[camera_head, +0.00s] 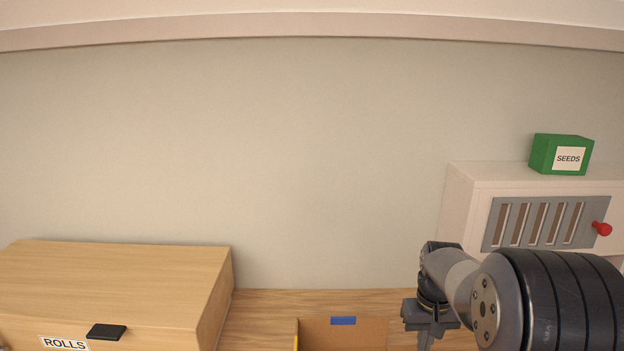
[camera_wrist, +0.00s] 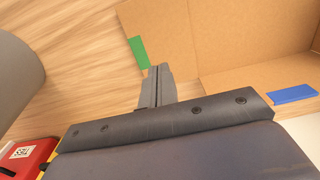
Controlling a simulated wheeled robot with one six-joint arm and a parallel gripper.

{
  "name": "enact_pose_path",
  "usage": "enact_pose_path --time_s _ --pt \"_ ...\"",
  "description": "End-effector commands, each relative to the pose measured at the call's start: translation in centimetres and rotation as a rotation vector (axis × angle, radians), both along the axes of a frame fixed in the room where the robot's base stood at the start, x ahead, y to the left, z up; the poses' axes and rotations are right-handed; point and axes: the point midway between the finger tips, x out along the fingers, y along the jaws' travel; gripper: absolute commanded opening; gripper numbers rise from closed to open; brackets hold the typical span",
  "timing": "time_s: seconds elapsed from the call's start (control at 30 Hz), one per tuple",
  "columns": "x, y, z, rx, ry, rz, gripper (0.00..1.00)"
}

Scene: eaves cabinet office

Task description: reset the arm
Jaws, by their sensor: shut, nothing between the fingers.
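My arm reaches in from the lower right of the head view, with my gripper (camera_head: 424,338) low in front of the white cabinet, its tips cut off by the bottom edge. In the wrist view my gripper (camera_wrist: 154,88) is shut, its two fingers together with nothing between them. It hangs above the wood-grain table beside a cardboard box.
The open cardboard box (camera_head: 350,333) has a blue patch inside. A wooden box labelled ROLLS (camera_head: 110,270) stands left. A white cabinet (camera_head: 480,180) with a grey slotted panel and red knob (camera_head: 602,229) carries a green SEEDS box (camera_head: 560,154). A red TIES item (camera_wrist: 22,158) lies lower left.

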Motion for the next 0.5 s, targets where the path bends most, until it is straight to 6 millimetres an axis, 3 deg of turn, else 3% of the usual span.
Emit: enact_pose_path --time_s 0.03,0.5 --pt "0.0 0.0 -1.2 0.000 0.000 0.000 0.00" --pt "0.0 0.0 -6.9 0.000 0.001 0.000 0.00"
